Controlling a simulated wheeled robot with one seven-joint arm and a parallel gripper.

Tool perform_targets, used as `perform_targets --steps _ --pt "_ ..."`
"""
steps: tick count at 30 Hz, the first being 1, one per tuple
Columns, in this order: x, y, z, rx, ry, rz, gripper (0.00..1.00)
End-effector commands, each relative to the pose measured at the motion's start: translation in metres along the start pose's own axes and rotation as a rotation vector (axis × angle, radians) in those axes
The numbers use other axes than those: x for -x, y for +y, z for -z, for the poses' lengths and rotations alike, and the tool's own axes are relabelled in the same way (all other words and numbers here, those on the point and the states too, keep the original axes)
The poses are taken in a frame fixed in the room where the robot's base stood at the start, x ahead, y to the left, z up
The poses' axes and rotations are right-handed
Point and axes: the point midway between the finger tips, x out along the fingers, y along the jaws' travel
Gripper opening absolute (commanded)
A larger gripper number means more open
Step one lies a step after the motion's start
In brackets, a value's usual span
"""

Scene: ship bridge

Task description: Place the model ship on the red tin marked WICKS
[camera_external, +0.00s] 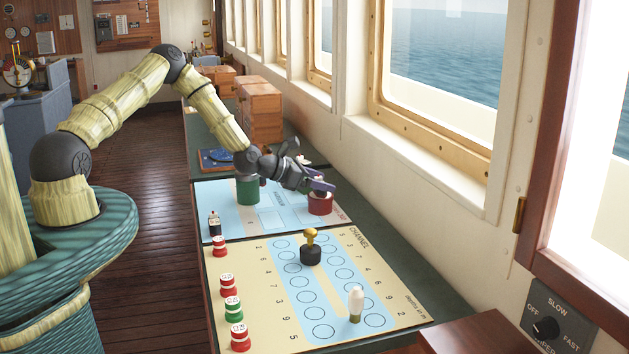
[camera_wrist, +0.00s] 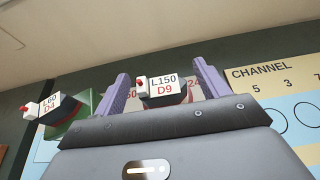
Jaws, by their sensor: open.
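In the external view, my gripper (camera_external: 320,186) has purple fingers directly above a red tin (camera_external: 320,205), close to its top. No WICKS marking is readable on it. In the wrist view, a small model ship (camera_wrist: 162,89) with a white label reading L150 D9 appears between the two open fingers, with a gap to each. My gripper body hides its lower part, and I cannot tell whether it rests on the red tin. A second labelled model, L60 D4 (camera_wrist: 47,108), is left of the fingers above something green. The external view does not show the L150 ship clearly.
A green tin (camera_external: 248,190) stands left of the red tin on the blue chart. A CHANNEL board (camera_external: 385,288) lies nearer, holding a black piece with a yellow knob (camera_external: 311,247) and a white-topped piece (camera_external: 356,303). Wooden boxes (camera_external: 260,110) stand behind; the window wall bounds the right.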

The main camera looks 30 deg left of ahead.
Motion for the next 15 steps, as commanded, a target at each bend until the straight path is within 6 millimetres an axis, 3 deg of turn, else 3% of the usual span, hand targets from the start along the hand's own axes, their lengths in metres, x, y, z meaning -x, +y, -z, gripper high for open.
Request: perform_targets --steps 15 --pt "0.089 0.001 0.001 0.002 0.001 -0.002 0.74"
